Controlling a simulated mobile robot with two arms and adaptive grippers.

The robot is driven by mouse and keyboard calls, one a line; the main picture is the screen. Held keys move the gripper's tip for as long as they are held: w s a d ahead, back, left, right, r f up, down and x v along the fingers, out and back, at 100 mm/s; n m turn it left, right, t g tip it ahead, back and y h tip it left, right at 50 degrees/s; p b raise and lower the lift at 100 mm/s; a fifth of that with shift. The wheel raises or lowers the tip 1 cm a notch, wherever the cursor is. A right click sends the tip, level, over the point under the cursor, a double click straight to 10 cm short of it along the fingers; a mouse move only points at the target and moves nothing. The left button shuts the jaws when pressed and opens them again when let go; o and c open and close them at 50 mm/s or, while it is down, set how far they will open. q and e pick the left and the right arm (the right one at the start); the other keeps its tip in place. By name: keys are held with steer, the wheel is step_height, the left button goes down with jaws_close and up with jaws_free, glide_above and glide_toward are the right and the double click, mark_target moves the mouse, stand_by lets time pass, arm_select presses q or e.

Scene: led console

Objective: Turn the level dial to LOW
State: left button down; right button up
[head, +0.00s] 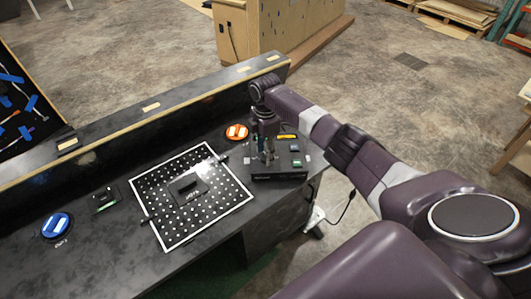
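A black console box (293,171) stands near the right end of the dark bench, with small controls on top, one of them green (296,163). My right gripper (268,160) points down over the left part of this box. Its fingers and wrist hide what is beneath, so I cannot tell whether it touches a dial or how far apart the fingers are. A level dial cannot be made out and its labels are too small to read. My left gripper is not in view.
A white-framed black panel with white dots (176,223) lies left of the box, bearing a dark block (187,187). An orange round unit (237,132) sits behind; a blue one (57,225) is far left. A raised ledge (150,107) runs along the bench's back.

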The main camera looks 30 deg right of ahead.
mark_target(265, 155)
step_height(265, 155, up, 12)
stand_by(0.7)
steer(key=shift+f, duration=0.1)
stand_by(0.3)
